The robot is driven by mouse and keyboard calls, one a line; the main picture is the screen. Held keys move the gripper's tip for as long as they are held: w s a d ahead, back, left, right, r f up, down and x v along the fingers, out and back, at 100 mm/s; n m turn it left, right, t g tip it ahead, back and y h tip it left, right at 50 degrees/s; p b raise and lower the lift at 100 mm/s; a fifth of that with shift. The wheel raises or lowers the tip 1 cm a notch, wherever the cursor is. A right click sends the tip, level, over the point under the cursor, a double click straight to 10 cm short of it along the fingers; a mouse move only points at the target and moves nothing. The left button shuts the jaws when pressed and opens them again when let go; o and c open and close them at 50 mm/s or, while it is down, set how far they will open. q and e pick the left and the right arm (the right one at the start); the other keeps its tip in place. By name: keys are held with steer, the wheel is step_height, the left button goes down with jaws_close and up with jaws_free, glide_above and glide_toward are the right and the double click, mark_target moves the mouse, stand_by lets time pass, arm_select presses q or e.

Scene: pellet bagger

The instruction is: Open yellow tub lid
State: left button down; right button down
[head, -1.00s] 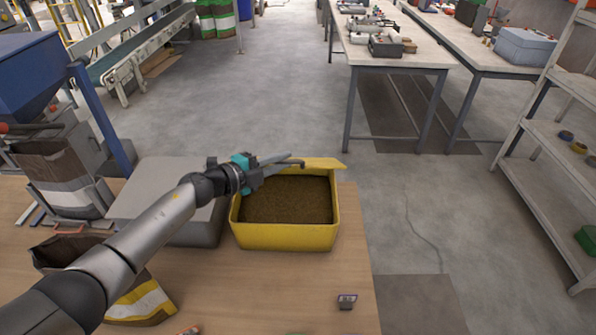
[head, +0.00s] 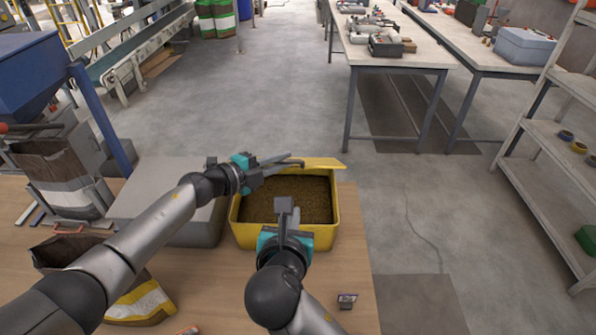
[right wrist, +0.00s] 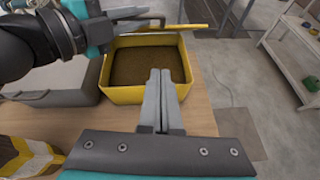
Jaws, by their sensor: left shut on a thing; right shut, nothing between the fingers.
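The yellow tub (head: 327,238) stands on the wooden table, filled with brown pellets (head: 300,192); it also shows in the right wrist view (right wrist: 125,95). Its yellow lid (head: 325,163) is raised at the far side, seen nearly edge-on in the right wrist view (right wrist: 165,26). My left gripper (head: 295,163) is shut on the lid at the tub's far side; the exact contact is hard to see. My right gripper (head: 287,205) is shut and empty, over the near part of the tub. Its closed fingers (right wrist: 162,85) point towards the pellets in the wrist view.
A grey closed tub (head: 180,225) stands directly left of the yellow one. An open brown bag with a yellow band (head: 140,300) is at the near left.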

steer(key=w+f, duration=0.1)
steer(key=w, duration=1.2)
steer(key=shift+d, duration=0.35)
steer(key=shift+w, duration=0.15)
